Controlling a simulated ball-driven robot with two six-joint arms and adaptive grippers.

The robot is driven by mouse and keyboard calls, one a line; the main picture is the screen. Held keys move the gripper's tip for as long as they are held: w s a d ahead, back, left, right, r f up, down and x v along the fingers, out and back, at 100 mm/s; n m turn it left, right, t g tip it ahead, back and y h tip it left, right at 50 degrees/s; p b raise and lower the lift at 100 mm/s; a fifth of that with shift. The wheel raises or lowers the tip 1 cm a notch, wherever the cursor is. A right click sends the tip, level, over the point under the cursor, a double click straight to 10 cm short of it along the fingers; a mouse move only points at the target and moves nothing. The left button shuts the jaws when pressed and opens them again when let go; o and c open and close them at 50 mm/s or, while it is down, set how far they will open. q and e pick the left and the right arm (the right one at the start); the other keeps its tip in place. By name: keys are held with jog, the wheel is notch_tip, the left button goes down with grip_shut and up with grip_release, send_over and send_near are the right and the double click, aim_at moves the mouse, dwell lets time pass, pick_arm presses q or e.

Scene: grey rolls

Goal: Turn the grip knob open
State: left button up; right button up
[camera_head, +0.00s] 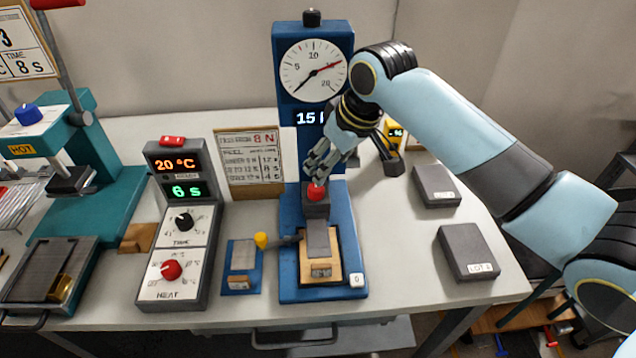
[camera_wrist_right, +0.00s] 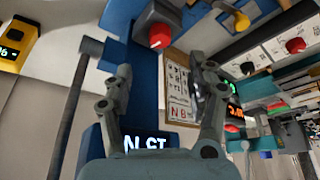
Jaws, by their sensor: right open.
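The red grip knob (camera_head: 316,192) sits on a dark grey block at the front of the blue tester (camera_head: 346,230), above a grey strip. In the right wrist view the red knob (camera_wrist_right: 160,36) lies beyond the fingertips. My right gripper (camera_head: 319,170) reaches in from the right and is just above the knob, over the tester's column. Its fingers (camera_wrist_right: 160,75) are apart with nothing between them. I cannot tell from the frames whether a finger touches the knob; a gap shows in the wrist view. My left gripper is not in view.
The tester has a dial (camera_head: 314,69) and a display reading 15. A yellow-tipped lever (camera_head: 262,240) sticks out left of the block. A control box (camera_head: 175,260) and teal press (camera_head: 110,220) stand left. Two grey blocks, one here (camera_head: 468,252), lie right. A card (camera_head: 250,160) stands behind.

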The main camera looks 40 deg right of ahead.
aim_at(316, 187)
jog(key=x, duration=0.9)
jog(key=shift+f, duration=0.25)
jog(key=c, duration=1.1)
jog(key=shift+c, duration=0.2)
jog(key=shift+r, duration=0.1)
jog(key=n+y, duration=0.1)
jog(key=n, duration=0.1)
jog(key=shift+w+d+n+p, duration=0.1)
jog(key=shift+n+p, duration=0.3)
jog(key=shift+n+g+y+b, duration=0.2)
jog(key=shift+n+g+y, duration=0.15)
jog(key=shift+n, duration=0.75)
jog(key=shift+n+g+y+b, duration=0.2)
jog(key=shift+n+y, duration=0.25)
jog(key=shift+n, duration=0.65)
